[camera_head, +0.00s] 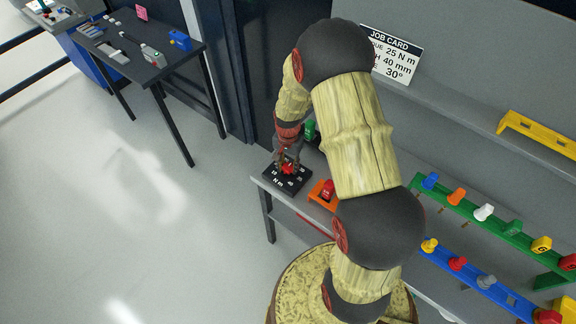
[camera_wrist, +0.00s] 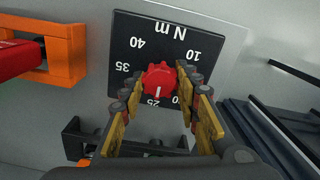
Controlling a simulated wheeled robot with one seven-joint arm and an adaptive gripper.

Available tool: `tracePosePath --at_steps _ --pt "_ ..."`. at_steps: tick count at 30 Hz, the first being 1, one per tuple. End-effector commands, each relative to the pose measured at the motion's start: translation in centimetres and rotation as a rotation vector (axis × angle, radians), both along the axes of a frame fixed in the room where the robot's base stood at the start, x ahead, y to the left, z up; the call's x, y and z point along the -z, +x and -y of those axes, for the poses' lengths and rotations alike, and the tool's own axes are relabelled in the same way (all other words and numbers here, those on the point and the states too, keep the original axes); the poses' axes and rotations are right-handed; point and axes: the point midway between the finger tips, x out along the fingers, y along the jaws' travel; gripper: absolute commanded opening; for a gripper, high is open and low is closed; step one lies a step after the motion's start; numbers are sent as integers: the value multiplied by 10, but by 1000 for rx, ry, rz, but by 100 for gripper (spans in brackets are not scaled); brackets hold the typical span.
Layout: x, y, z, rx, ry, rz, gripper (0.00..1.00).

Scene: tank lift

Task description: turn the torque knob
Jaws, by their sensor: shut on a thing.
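The red torque knob (camera_wrist: 158,77) sits on a black dial plate (camera_wrist: 125,45) marked N m, with numbers including 10, 35, 40 and 25. The white mark on the knob points at the 25. My gripper (camera_wrist: 160,88) has its fingers on either side of the knob, shut on it. In the head view, my gripper (camera_head: 288,156) comes down from above onto the dial plate (camera_head: 281,184) at the left end of the bench, and largely hides the knob. The job card (camera_head: 392,57) reads 25 N m, 40 mm and 30°, partly covered by my arm.
An orange bracket with a red part (camera_head: 328,190) stands just right of the dial; a green object (camera_head: 309,130) is behind it. Green (camera_head: 462,203) and blue racks with several coloured knobs fill the right. Open floor lies left of the bench.

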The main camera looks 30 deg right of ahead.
Motion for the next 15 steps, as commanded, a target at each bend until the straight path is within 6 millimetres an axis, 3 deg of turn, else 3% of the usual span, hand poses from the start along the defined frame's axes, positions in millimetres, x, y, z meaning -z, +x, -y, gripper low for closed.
tracePosePath --at_steps 10,11,15 --pt "0 1 0 1 0 1 7" --pt "0 1 0 1 0 1 34" --pt "0 1 0 0 0 1 42"
